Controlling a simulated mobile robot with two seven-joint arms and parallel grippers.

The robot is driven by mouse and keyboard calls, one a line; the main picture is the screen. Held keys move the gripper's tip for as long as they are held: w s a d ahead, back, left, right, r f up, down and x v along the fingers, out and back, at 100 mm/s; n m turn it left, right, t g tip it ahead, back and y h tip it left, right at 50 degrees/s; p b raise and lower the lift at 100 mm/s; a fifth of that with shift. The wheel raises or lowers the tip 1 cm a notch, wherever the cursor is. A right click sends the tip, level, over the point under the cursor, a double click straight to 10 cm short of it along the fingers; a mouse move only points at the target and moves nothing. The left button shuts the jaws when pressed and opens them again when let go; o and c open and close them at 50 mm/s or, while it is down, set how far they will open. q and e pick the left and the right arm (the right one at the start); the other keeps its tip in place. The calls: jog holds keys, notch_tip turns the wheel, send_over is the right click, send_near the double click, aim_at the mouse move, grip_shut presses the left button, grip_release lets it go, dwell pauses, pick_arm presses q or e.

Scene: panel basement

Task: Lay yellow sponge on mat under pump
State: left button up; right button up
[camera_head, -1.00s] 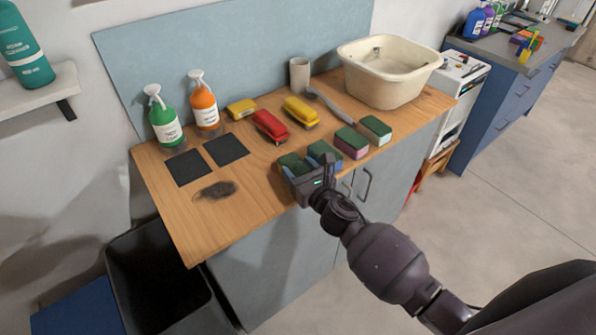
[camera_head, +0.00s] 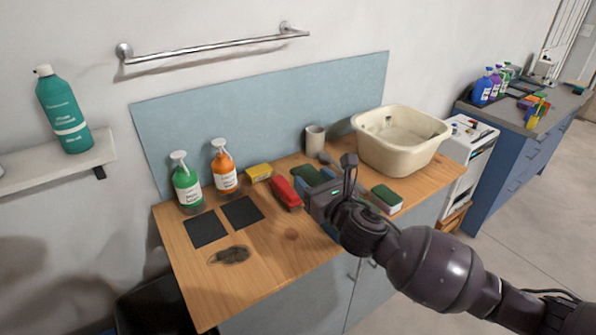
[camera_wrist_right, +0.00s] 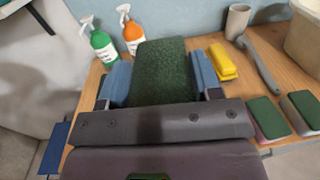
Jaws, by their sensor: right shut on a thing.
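My right gripper (camera_head: 318,187) is shut on a green-topped sponge (camera_wrist_right: 161,70), held above the counter; it fills the middle of the right wrist view between two blue finger pads. The sponge's body colour under the green top is hidden. Two black square mats lie side by side: the left mat (camera_head: 205,228) in front of the green pump bottle (camera_head: 186,185), the right mat (camera_head: 242,212) in front of the orange pump bottle (camera_head: 224,170). Both mats look bare. A small yellow block (camera_head: 259,172) lies beside the orange bottle. My left gripper is out of view.
A red brush (camera_head: 284,193) lies left of my gripper. A yellow brush (camera_wrist_right: 222,62) lies behind it. A white-bodied sponge (camera_head: 387,199) and a pink-bodied sponge (camera_wrist_right: 267,121) stand to the right. A cream basin (camera_head: 400,150) is behind. A dark stain (camera_head: 230,255) marks the counter's front left.

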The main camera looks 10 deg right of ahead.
jog(key=shift+s+d+r+m+h, duration=0.1)
jog(key=shift+d+r+m+h, duration=0.1)
jog(key=shift+r, duration=0.3)
jog(key=shift+s+d+r+m+h, duration=0.1)
jog(key=shift+r+h, duration=0.1)
jog(key=shift+r, duration=0.25)
jog(key=s+d+f+m+h+b, duration=0.2)
jog(key=s+d+f+h, duration=0.1)
jog(key=s+f, duration=0.6)
jog(key=shift+s+d+t+h+b, duration=0.15)
jog(key=shift+s+t+h+b, duration=0.15)
jog(key=shift+s+h+b, duration=0.15)
